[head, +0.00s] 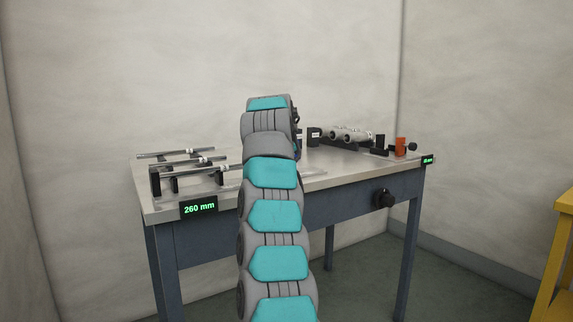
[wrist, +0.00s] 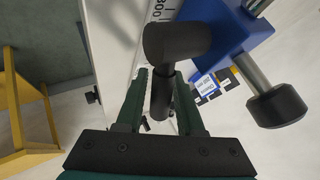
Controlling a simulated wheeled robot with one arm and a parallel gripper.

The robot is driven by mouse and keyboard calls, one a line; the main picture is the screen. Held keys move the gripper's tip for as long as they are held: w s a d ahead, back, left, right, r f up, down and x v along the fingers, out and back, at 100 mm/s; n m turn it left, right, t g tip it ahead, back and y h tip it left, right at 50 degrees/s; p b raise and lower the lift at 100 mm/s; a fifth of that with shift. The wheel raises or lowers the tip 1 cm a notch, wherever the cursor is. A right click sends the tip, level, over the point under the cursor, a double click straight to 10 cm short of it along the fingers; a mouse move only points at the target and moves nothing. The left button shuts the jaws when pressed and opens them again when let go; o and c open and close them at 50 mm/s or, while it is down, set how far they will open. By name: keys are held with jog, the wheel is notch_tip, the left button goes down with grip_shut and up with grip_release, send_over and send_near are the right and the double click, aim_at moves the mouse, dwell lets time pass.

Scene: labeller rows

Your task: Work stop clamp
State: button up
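In the wrist view a blue block (wrist: 226,28) sits by a pale scale strip (wrist: 163,10) with printed numbers. A black T-shaped lever (wrist: 178,42) stands in front of the block. A metal shaft with a black knob (wrist: 277,106) sticks out of the block to the right. My gripper (wrist: 161,75) has its two green fingers apart, one on each side of the lever's stem. A narrow gap shows on the left; contact on the right is unclear. In the head view my arm hides the gripper and the block.
The workbench (head: 335,181) carries a metal bar frame (head: 185,170) at left and grey rollers (head: 345,134) at the back. An orange-red piece (head: 401,146) stands at right. A yellow stand (head: 562,245) is at far right.

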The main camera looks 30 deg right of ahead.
jog(key=shift+o, duration=1)
jog(key=v, duration=0.8)
jog(key=shift+w, duration=0.1)
jog(key=shift+c, duration=0.2)
